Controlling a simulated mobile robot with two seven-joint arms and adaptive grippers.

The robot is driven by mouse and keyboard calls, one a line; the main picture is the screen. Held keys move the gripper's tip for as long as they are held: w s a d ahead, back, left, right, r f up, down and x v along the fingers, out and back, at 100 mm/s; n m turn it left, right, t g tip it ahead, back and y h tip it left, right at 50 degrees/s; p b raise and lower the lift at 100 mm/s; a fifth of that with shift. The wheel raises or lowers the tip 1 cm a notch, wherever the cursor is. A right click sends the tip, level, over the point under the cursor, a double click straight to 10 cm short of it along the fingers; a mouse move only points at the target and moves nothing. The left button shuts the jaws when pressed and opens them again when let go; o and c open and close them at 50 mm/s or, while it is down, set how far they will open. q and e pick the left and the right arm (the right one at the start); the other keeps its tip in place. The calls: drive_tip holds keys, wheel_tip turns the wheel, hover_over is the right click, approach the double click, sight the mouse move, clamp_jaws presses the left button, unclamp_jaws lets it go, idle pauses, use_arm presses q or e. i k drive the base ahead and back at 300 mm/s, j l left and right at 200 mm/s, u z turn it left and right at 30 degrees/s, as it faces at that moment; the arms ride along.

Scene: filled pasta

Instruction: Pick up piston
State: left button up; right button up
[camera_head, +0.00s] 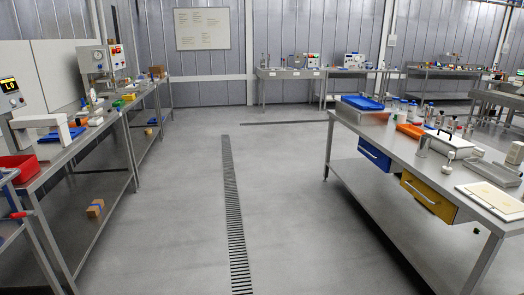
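Neither of my grippers is in view. No object can be identified with certainty as the piston. A small white object with a stem and rounded head (452,159) stands on the right steel table (403,155), near a metal cylinder (424,146); it may be the piston, but it is too small to tell. Small white pieces (96,121) also lie on the left bench and are too small to name.
The left bench holds a red bin (18,167) and machines. The right table carries a blue tray (362,103), an orange tray (411,131), bottles and a white board (492,199). The floor between, with a drain grate (234,215), is clear. More benches stand behind.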

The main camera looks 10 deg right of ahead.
sight(446, 169)
drive_tip(key=i+z, duration=0.25)
drive_tip(key=i, duration=0.6)
drive_tip(key=i+j+z, duration=0.2)
drive_tip(key=i, duration=0.6)
